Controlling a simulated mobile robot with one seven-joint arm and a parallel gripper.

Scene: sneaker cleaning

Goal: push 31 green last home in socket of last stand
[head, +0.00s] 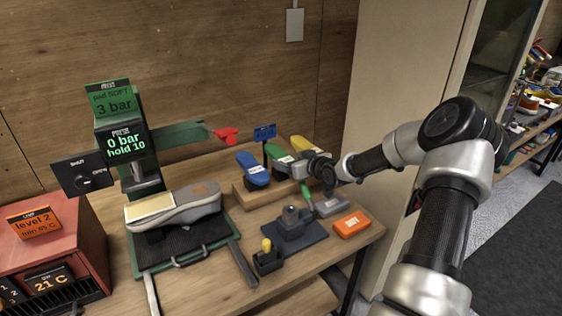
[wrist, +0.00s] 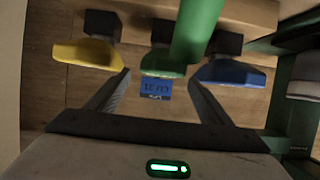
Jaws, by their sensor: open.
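The green last (head: 275,153) sits between a blue last (head: 252,168) and a yellow last (head: 303,144) on the wooden last stand (head: 238,198) at the back of the bench. My gripper (head: 312,163) is beside the green and yellow lasts. In the wrist view the green last (wrist: 160,66) is in the middle, with yellow on the left and blue on the right. My gripper's two fingers (wrist: 158,80) are spread, with nothing clamped between them. A green rod (wrist: 197,28) partly hides the green last. I cannot tell how deep the last sits in its socket.
A small blue sign (head: 265,133) stands behind the lasts. A brush-like tool with green handle (head: 306,194), a dark fixture (head: 293,228), an orange box (head: 352,225) and a black cup (head: 268,263) stand in front. A sneaker (head: 185,213) lies under the press on the left.

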